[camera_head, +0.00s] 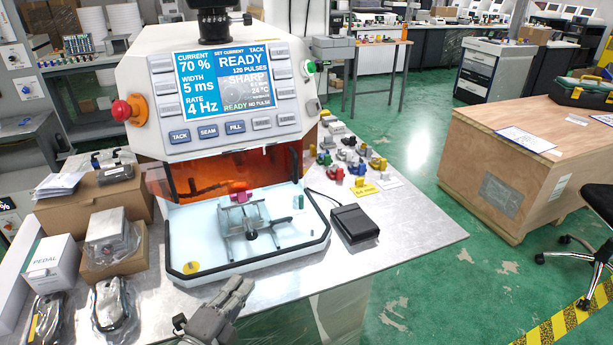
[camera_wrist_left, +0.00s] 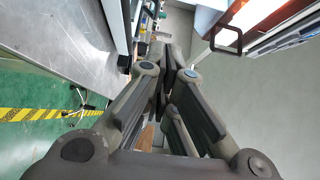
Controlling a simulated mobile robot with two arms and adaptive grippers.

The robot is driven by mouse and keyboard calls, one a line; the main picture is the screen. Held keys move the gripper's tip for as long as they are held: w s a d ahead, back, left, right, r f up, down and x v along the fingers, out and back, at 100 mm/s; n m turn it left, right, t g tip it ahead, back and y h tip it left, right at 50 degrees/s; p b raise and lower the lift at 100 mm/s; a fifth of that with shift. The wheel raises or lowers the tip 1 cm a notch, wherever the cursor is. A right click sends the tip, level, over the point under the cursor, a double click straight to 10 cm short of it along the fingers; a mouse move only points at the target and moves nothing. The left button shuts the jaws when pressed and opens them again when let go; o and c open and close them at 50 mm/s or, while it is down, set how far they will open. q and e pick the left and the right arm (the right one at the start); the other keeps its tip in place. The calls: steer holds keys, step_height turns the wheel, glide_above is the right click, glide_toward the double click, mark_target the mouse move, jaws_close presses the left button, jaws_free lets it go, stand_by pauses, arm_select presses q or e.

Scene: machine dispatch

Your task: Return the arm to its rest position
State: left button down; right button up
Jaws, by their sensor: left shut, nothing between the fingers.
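My left gripper (camera_head: 238,292) shows at the bottom middle of the head view, in front of the welding machine (camera_head: 215,85) and near the front edge of the metal table (camera_head: 400,240). It is shut and holds nothing. In the left wrist view the fingers of the left gripper (camera_wrist_left: 165,60) are together with nothing between them. The machine's screen reads READY. Its open chamber (camera_head: 200,250) holds a small clamp fixture (camera_head: 245,220) with a pink piece on top. My right gripper is not in view.
A black foot pedal (camera_head: 354,224) sits right of the machine. Several small coloured parts (camera_head: 350,160) lie behind it. Boxes, including a white PEDAL box (camera_head: 52,265), and bagged cables (camera_head: 112,305) crowd the left. A wooden crate (camera_head: 510,170) stands apart at right, with open green floor (camera_head: 440,290) between.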

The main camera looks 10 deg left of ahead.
arm_select(q)
steer(key=shift+s+a+f+n+y, duration=0.1)
steer(key=shift+a+n+y, duration=0.5)
steer(key=shift+n, duration=0.4)
steer(key=s+d+f+n+g+y, duration=0.1)
steer(key=s+d+f+n+g, duration=0.15)
steer(key=s+n+g, duration=0.35)
steer(key=s+d+f+n+g, duration=0.1)
steer(key=s+f+n+g, duration=0.3)
steer(key=s, duration=0.4)
steer(key=s+d+f+n+g+y, duration=0.1)
steer(key=s+f+n+g, duration=0.25)
steer(key=s+n, duration=0.3)
step_height(320, 180, down, 25)
steer(key=s+g, duration=0.2)
steer(key=s+a+f+m+g, duration=0.1)
steer(key=s+a+f, duration=0.1)
steer(key=s+f, duration=1.5)
steer(key=shift+a+f, duration=0.15)
steer(key=shift+a, duration=0.1)
